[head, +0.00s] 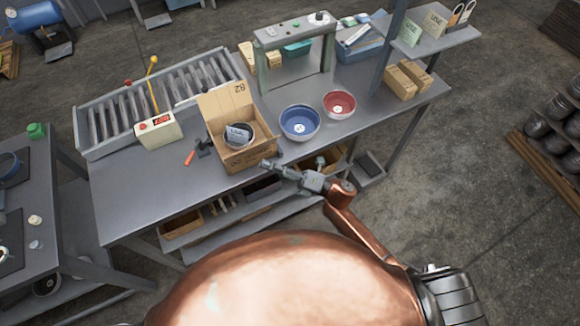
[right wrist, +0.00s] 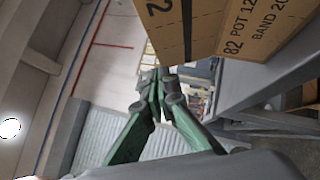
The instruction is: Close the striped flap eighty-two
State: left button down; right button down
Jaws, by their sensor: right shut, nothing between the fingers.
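An open cardboard box (head: 247,157) stands near the front edge of the bench. Its back flap, marked 82 (head: 227,101), stands up; I cannot make out stripes on it. A dark round pot with a pale label (head: 238,134) is inside the box. My right gripper (head: 266,164) is shut and empty, close to the box's front right corner; contact cannot be told. In the right wrist view its fingertips (right wrist: 158,80) are just below the box's printed cardboard (right wrist: 240,35), which reads 82 POT. My left gripper is not in view.
A blue bowl (head: 300,122) and a red bowl (head: 339,104) stand right of the box. An orange-handled tool (head: 191,156) and a scale (head: 158,131) are to its left, before a roller conveyor (head: 100,113). The bench's left front is clear.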

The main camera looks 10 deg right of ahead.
aim_at(249, 149)
jog(key=shift+w+a+r+p, duration=0.15)
jog(key=shift+w+a+r, duration=0.15)
jog(key=shift+w, duration=0.35)
jog(key=shift+w+a+r+p, duration=0.2)
jog(key=shift+w+a+r, duration=0.15)
jog(key=shift+w, duration=0.3)
jog(key=shift+w+a+r+p, duration=0.15)
jog(key=shift+w+a+r, duration=0.15)
jog(key=shift+w, duration=0.35)
